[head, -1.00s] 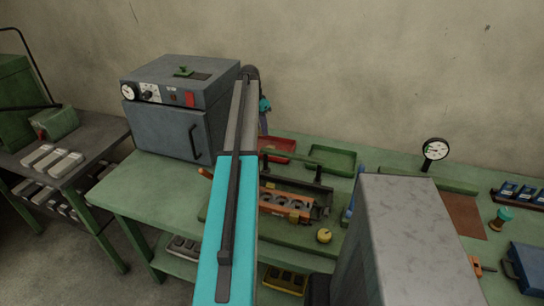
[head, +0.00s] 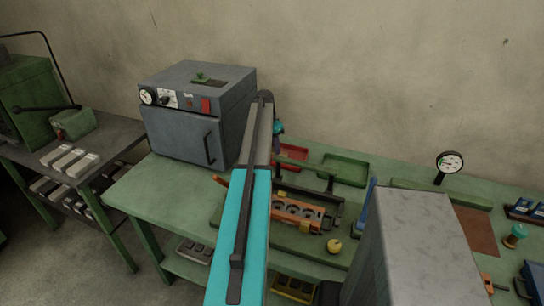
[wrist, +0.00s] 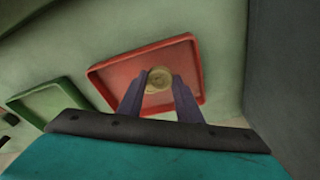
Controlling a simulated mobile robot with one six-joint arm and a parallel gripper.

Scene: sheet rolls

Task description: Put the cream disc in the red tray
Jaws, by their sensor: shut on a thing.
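The cream disc (wrist: 159,77) is between the two fingers of my gripper (wrist: 159,86) in the wrist view. The gripper is shut on it. Behind the disc in that view is the red tray (wrist: 113,75), which looks empty apart from what the fingers cover. I cannot tell the height of the disc over the tray floor. In the head view the red tray (head: 296,152) is at the back of the green bench, partly hidden by my arm.
A green tray (head: 345,170) stands right of the red one. A grey oven (head: 190,125) is on the left. An orange block in a fixture (head: 297,212) and a yellow knob (head: 334,246) are in front. A dial gauge (head: 450,162) stands on the right.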

